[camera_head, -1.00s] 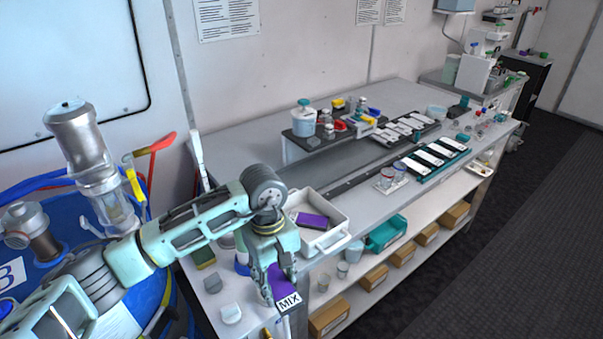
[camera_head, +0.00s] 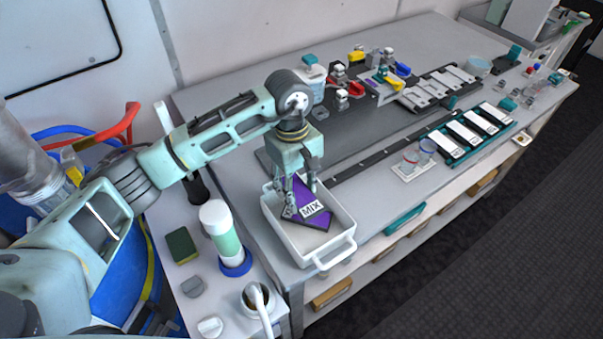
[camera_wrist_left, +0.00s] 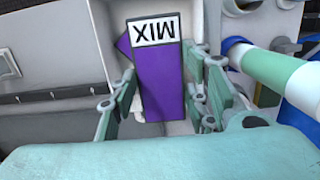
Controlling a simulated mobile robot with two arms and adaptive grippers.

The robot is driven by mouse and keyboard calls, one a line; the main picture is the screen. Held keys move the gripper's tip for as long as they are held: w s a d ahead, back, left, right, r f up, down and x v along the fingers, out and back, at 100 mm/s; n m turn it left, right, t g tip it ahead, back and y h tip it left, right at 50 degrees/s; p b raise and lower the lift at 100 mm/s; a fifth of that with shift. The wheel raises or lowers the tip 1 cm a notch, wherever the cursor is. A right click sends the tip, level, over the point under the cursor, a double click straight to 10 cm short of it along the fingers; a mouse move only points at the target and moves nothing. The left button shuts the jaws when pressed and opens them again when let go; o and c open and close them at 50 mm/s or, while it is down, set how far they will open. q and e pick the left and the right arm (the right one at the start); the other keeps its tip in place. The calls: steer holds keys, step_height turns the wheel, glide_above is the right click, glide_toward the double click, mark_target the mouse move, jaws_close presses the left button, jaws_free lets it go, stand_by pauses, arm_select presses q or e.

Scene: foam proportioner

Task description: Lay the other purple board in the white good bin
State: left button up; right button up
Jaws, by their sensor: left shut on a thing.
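My left gripper (camera_head: 301,207) is shut on a purple board (camera_head: 319,221) with a white label reading MIX. The board is tilted, and the gripper holds it over the white bin (camera_head: 289,238). I cannot tell whether it touches the bin floor. In the left wrist view the held board (camera_wrist_left: 160,85) stands between the two fingers, label end away from the palm. My right gripper is out of view.
The table front beside the bin is clear.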

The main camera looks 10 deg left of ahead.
mark_target(298, 192)
arm_select(q)
steer(key=f, duration=0.3)
steer(key=shift+s+f+b, duration=0.15)
steer(key=shift+s+b, duration=0.15)
steer(key=shift+b, duration=0.1)
steer(key=shift+w+f, duration=0.4)
steer(key=shift+f, duration=0.35)
steer(key=shift+s, duration=0.1)
steer(key=o, duration=1.2)
steer(key=shift+r, duration=0.1)
steer(key=r, duration=0.8)
steer(key=w+a+r, duration=0.1)
steer(key=r, duration=0.3)
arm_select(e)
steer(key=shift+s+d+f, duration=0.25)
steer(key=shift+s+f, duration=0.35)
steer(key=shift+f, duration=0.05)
arm_select(q)
steer(key=shift+f, duration=0.15)
